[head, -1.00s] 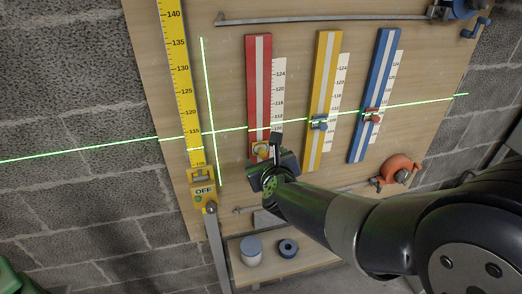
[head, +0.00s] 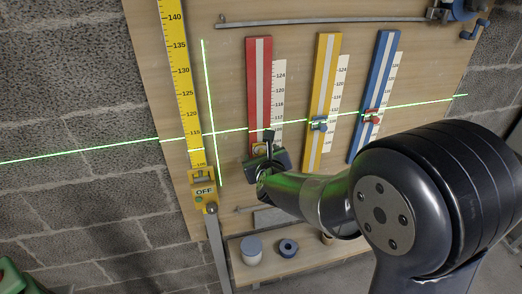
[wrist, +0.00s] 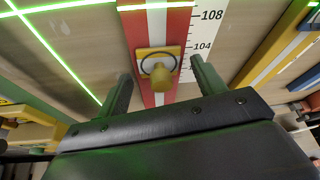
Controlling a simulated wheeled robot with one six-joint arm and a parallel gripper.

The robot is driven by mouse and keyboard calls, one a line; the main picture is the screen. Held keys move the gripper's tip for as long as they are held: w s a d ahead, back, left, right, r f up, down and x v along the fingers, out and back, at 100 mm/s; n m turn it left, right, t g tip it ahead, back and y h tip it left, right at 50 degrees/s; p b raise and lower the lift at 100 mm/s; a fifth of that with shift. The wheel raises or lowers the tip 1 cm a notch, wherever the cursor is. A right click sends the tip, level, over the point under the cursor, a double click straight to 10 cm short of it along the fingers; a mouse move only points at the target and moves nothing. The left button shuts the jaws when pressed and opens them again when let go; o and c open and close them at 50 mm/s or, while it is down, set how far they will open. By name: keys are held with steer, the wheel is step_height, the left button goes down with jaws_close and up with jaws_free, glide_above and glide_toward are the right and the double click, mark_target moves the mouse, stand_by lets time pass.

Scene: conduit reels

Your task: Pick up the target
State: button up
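The target appears to be a yellow block with a rounded knob and a dark ring (wrist: 158,62). It sits on the red rail's white centre stripe, near the rail's lower end. In the head view the yellow block (head: 259,148) is partly hidden by my gripper (head: 268,150). The red rail (head: 258,85) stands upright on the board. In the wrist view my gripper (wrist: 163,85) is open, one finger on each side of the knob's line. The knob shows between and just beyond the fingers.
A yellow rail (head: 326,70) and blue rail (head: 383,75) stand to the right with small sliders. A yellow box marked OFF (head: 203,194) is left. A shelf (head: 268,270) below holds a pale pot (head: 251,250) and dark ring (head: 287,248). Green laser lines cross the board.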

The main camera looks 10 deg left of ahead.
steer(key=c, duration=0.9)
steer(key=shift+s+r, duration=0.15)
steer(key=shift+r, duration=0.2)
steer(key=c, duration=0.3)
step_height(320, 180, up, 6)
steer(key=shift+d+r+p, duration=0.1)
steer(key=shift+r+p, duration=0.15)
steer(key=shift+p, duration=0.9)
jaws_close()
steer(key=s+d+p, duration=0.1)
steer(key=s+d, duration=0.4)
steer(key=s, duration=0.7)
steer(key=s+d+p, duration=0.2)
steer(key=s+d, duration=0.4)
steer(key=s, duration=0.6)
steer(key=shift+d, duration=0.25)
steer(key=shift+f, duration=0.1)
